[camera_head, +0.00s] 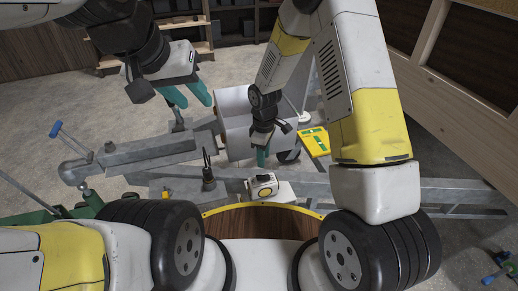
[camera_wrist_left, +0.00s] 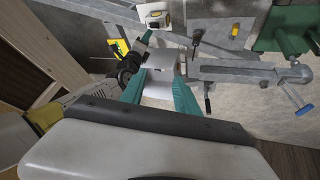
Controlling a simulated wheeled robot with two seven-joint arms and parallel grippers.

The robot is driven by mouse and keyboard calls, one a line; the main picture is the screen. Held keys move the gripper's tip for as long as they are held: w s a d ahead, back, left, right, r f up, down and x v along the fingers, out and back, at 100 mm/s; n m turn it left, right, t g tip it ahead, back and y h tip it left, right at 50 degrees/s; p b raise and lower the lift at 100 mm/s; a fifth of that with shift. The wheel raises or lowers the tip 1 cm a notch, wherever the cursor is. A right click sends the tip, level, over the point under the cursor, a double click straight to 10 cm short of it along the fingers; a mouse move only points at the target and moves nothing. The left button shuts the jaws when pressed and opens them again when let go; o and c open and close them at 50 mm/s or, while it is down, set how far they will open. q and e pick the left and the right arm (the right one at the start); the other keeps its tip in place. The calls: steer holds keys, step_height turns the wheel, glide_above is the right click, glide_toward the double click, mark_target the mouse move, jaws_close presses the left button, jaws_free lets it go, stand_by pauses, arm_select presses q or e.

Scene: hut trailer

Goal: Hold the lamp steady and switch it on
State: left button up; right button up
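The lamp (camera_head: 263,186), a small white and yellow body with a dark frame, sits on a pale block near the trailer's front edge. It also shows at the top of the left wrist view (camera_wrist_left: 154,18). My right gripper (camera_head: 262,162) points down just behind the lamp. Its teal fingers look together as one block, with nothing visible between them; contact with the lamp cannot be told. My left gripper (camera_head: 198,103) is up at the upper left, away from the lamp. Its teal fingers are apart and empty, also in the left wrist view (camera_wrist_left: 160,75).
A grey metal trailer frame (camera_head: 140,152) runs across the middle. A dark upright handle (camera_head: 208,175) stands left of the lamp. A yellow-green flat object (camera_head: 315,142) lies to the right. A light grey box (camera_head: 235,105) is behind. Shelves (camera_head: 235,25) stand at the back.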

arm_select(q)
steer(key=o, duration=0.9)
steer(key=w+f, duration=0.1)
steer(key=w+g, duration=0.1)
steer(key=w+f+n+g, duration=0.1)
steer(key=shift+w+d+f, duration=0.35)
steer(key=shift+w, duration=0.05)
steer(key=shift+o, duration=0.2)
steer(key=n+g+h, duration=0.6)
steer(key=n+h, duration=0.4)
glide_above(249, 189)
steer(key=a, duration=0.5)
step_height(249, 189, down, 31)
steer(key=d+f+n+t+h, duration=0.1)
steer(key=f+n+t, duration=0.1)
steer(key=f, duration=0.3)
steer(key=d+f+n+t+h, duration=0.1)
steer(key=f+n+t+h, duration=0.1)
steer(key=f+n, duration=0.3)
steer(key=d+f+n+t+h, duration=0.2)
steer(key=f+n+t, duration=0.1)
steer(key=f, duration=0.4)
steer(key=shift+s+f+n+t, duration=0.1)
steer(key=shift+s+n+t, duration=0.2)
steer(key=shift+n, duration=0.1)
steer(key=shift+d+f, duration=0.1)
steer(key=shift+d, duration=0.15)
steer(key=x, duration=0.7)
steer(key=shift+w+d, duration=0.1)
